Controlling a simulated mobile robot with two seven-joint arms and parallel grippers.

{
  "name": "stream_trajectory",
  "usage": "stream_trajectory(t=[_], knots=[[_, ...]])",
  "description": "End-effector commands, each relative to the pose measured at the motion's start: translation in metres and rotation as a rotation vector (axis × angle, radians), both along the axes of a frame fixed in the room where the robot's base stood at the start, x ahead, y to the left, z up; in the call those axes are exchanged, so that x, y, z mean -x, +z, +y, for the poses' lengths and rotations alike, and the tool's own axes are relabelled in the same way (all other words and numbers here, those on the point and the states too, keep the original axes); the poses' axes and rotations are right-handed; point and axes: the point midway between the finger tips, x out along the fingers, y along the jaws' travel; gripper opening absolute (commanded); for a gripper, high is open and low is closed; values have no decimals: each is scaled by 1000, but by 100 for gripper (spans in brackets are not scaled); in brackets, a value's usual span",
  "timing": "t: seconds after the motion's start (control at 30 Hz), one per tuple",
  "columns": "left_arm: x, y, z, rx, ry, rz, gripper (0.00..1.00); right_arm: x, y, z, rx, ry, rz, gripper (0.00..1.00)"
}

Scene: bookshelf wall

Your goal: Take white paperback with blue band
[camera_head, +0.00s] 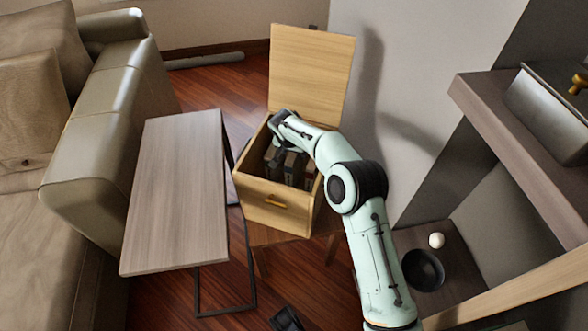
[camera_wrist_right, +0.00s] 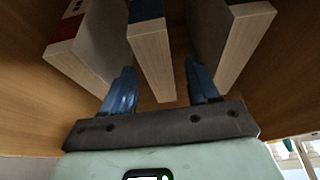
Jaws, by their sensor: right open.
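My right gripper (camera_wrist_right: 160,78) is open inside the wooden box, with its two blue fingers apart. Several upright slabs that look like books stand around it. A middle book (camera_wrist_right: 150,60) has its pale end between the fingers, and a gap shows on the right side. I cannot tell whether this is the white paperback with the blue band. In the head view my right gripper (camera_head: 282,122) is at the box's far left corner, over dark books (camera_head: 290,168). My left gripper is not in view.
The wooden box (camera_head: 270,212) has its lid (camera_head: 312,70) raised at the back. A grey-brown side table (camera_head: 178,190) and a leather sofa (camera_head: 98,150) stand left. A shelf (camera_head: 520,165), a black bowl (camera_head: 423,270) and a white ball (camera_head: 436,240) are right.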

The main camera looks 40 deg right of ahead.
Motion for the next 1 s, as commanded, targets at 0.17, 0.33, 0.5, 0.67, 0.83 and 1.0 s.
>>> stream_trajectory(t=[0.17,0.33,0.5,0.67,0.83,1.0], knots=[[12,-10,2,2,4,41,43,-4,-20,-7,0,0,0,60],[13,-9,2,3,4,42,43,-5,-19,-7,1,1,-1,60],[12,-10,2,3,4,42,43,-5,-20,-7,1,1,-1,60],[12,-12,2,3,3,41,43,-5,-22,-7,0,1,0,60],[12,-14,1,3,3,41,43,-5,-24,-6,-1,1,-2,60],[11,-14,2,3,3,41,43,-5,-24,-7,0,0,-1,60]])
